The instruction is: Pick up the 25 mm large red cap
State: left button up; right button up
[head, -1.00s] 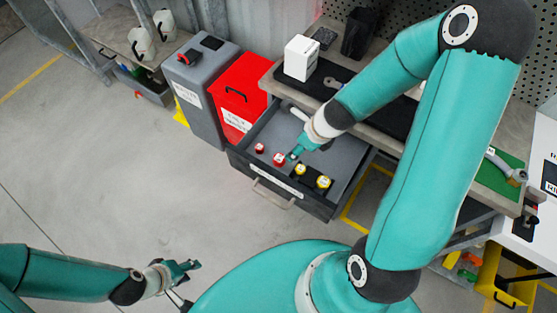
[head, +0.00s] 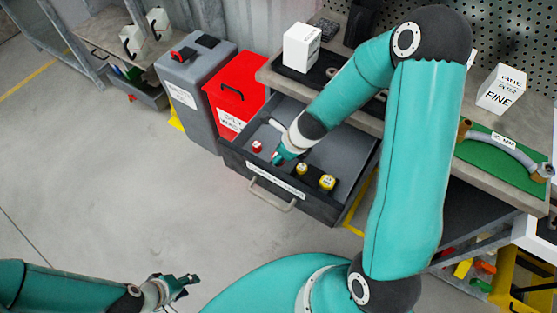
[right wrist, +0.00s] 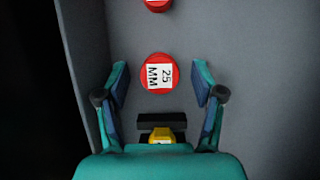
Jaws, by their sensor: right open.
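The right gripper is open and holds nothing. In the head view this gripper (head: 279,158) is low in the drawer and mostly hides the large cap. My left gripper (head: 187,284) is open and empty above the floor at lower left, far from the drawer.
A smaller red cap (head: 257,147) stands close by to the left; part of it shows in the right wrist view (right wrist: 157,4). Two yellow caps (head: 327,182) stand to the right in the drawer. The drawer walls and the bench above it are close to my right arm.

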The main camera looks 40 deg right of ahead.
jog(key=c, duration=0.8)
jog(key=shift+c, duration=0.2)
jog(key=shift+r, duration=0.15)
